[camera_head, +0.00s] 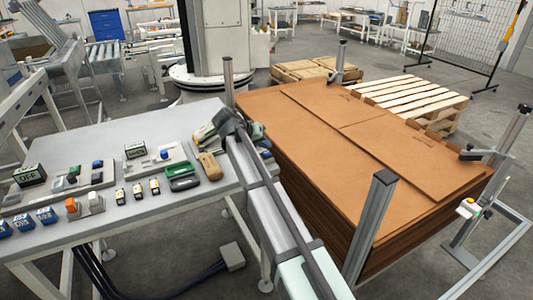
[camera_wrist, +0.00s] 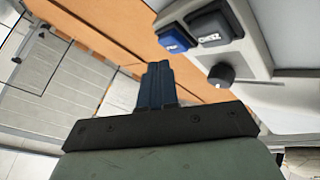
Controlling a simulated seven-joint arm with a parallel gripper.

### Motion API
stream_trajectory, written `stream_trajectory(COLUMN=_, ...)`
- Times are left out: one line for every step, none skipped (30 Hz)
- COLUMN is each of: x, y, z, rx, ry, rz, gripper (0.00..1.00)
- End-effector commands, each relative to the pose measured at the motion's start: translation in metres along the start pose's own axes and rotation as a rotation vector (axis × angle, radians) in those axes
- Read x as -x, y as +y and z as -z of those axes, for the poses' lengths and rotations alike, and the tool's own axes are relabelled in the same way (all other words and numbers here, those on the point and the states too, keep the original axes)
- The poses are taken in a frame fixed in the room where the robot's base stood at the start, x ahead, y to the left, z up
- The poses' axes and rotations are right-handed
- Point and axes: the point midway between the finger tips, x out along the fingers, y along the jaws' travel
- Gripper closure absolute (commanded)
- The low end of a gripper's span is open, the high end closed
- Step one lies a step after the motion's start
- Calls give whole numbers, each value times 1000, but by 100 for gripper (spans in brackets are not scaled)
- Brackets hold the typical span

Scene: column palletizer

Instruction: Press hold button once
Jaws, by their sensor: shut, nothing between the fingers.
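In the wrist view, my gripper (camera_wrist: 158,68) has its dark fingers together, with nothing between them. Beside the fingertips, to the upper right, is a pale control panel (camera_wrist: 252,58). It carries a blue square button (camera_wrist: 177,39), a dark square button (camera_wrist: 211,25) with a pale label, and a round black knob (camera_wrist: 221,74). The labels are too small to read, so I cannot tell which is the hold button. The fingertips look apart from the buttons. In the head view I cannot clearly make out the fingers.
A grey table (camera_head: 150,215) holds several small labelled blocks and switch boxes, including an OFF block (camera_head: 30,175). A tall stack of brown cardboard sheets (camera_head: 310,135) stands to its right, between metal posts (camera_head: 370,225). A wooden pallet (camera_head: 415,98) lies behind.

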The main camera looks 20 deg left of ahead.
Motion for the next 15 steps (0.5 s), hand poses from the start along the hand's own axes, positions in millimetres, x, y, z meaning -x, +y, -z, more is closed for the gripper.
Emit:
stream_trajectory(x=1, y=1, z=1, rx=0, ry=0, rz=0, gripper=100)
stream_trajectory(x=2, y=1, z=1, rx=0, ry=0, rz=0, gripper=100)
stream_trajectory(x=3, y=2, z=2, rx=-1, ry=1, rz=0, gripper=100)
stream_trajectory(x=4, y=3, z=3, rx=-1, ry=1, rz=0, gripper=100)
stream_trajectory(x=5, y=4, z=4, rx=-1, ry=1, rz=0, gripper=100)
stream_trajectory(x=7, y=5, z=6, rx=-1, ry=1, rz=0, gripper=100)
stream_trajectory(x=9, y=6, z=7, rx=-1, ry=1, rz=0, gripper=100)
stream_trajectory(x=10, y=7, z=8, rx=-1, ry=1, rz=0, gripper=100)
stream_trajectory(x=13, y=9, z=10, rx=0, ry=1, rz=0, gripper=100)
stream_trajectory(x=14, y=10, z=11, rx=0, ry=1, rz=0, gripper=100)
stream_trajectory(x=16, y=11, z=12, rx=0, ry=1, rz=0, gripper=100)
stream_trajectory(x=18, y=13, z=14, rx=0, ry=1, rz=0, gripper=100)
stream_trajectory(x=20, y=14, z=15, rx=0, ry=1, rz=0, gripper=100)
stream_trajectory(x=22, y=16, z=16, rx=0, ry=1, rz=0, gripper=100)
stream_trajectory(x=24, y=17, z=18, rx=-1, ry=1, rz=0, gripper=100)
